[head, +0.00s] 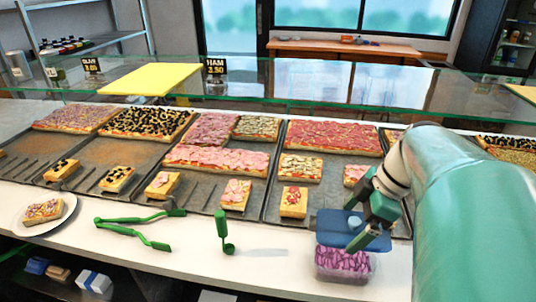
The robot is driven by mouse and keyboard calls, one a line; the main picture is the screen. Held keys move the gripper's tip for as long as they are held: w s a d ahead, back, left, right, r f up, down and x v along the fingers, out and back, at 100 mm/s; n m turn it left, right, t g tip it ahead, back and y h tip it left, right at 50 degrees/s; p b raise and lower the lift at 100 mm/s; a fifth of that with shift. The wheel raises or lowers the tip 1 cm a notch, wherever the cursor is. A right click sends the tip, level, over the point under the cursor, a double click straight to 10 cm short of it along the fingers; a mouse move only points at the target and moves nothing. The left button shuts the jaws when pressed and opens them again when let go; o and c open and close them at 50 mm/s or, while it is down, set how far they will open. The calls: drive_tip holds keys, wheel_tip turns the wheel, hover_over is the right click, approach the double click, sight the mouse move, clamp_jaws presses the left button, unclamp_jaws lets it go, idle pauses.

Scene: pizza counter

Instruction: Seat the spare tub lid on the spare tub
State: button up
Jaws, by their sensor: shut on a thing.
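The spare tub (344,266) is a clear container with purple and white contents, standing near the counter's front edge at the lower right of the head view. The spare tub lid (334,227) is a flat blue square with a lighter round knob. My gripper (354,224) is shut on the lid by its knob. The lid is over the back part of the tub, and the contents show in front of it. I cannot tell whether the lid touches the rim. One dark finger hides part of the lid's right side.
A plate (66,209) with a pizza slice is at far left. Pizza trays (130,154) stand behind, under a glass shelf (330,85).

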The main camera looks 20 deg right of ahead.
sight(350, 233)
drive_tip(key=shift+w+a+f, duration=0.1)
drive_tip(key=shift+w, duration=0.2)
drive_tip(key=shift+s+f, duration=0.25)
drive_tip(key=shift+f, duration=0.2)
drive_tip(key=shift+w+f, duration=0.15)
drive_tip(key=shift+f, duration=0.15)
drive_tip(key=shift+s+f, duration=0.2)
drive_tip(key=shift+f, duration=0.4)
drive_tip(key=shift+w+f, duration=0.15)
drive_tip(key=shift+f, duration=0.95)
drive_tip(key=shift+f, duration=1.45)
idle(1.3)
drive_tip(key=o, duration=0.6)
